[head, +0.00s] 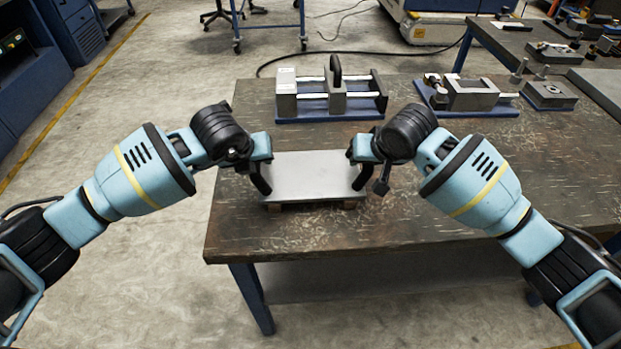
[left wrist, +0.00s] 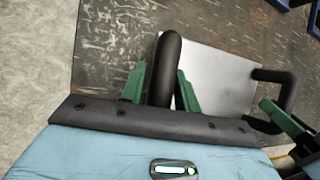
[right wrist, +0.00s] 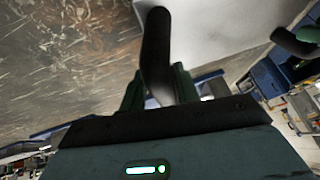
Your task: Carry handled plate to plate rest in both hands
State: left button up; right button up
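The handled plate (head: 312,173) is a flat pale-grey rectangle with a dark bar handle at each short end. It lies level on low brown supports (head: 348,205) at the bench's near left; which object is the plate rest is unclear. My left gripper (head: 259,170) is at the left handle (left wrist: 168,60), its green fingers (left wrist: 160,88) on either side with a small gap at one finger. My right gripper (head: 370,172) is at the right handle (right wrist: 156,50), its fingers (right wrist: 158,86) close on both sides; the grip itself is unclear.
The dark worn bench (head: 420,215) is clear in front and right of the plate. Behind it stands a blue-based fixture with grey blocks and rods (head: 338,92). More machined fixtures (head: 468,95) stand at the back right.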

pick_arm(q)
jog(key=shift+o, duration=1.1)
jog(key=shift+s+r, duration=0.1)
pick_arm(e)
jog(key=shift+o, duration=1.1)
jog(key=shift+s+a+r, duration=0.1)
pick_arm(q)
jog(key=shift+d, duration=0.1)
pick_arm(e)
jog(key=shift+a, duration=0.1)
pick_arm(q)
jog(key=v, duration=1.1)
jog(key=shift+s+r, duration=0.25)
jog(key=shift+r, duration=0.05)
pick_arm(e)
jog(key=v, duration=1.1)
jog(key=shift+s+r, duration=0.25)
jog(key=shift+r, duration=0.05)
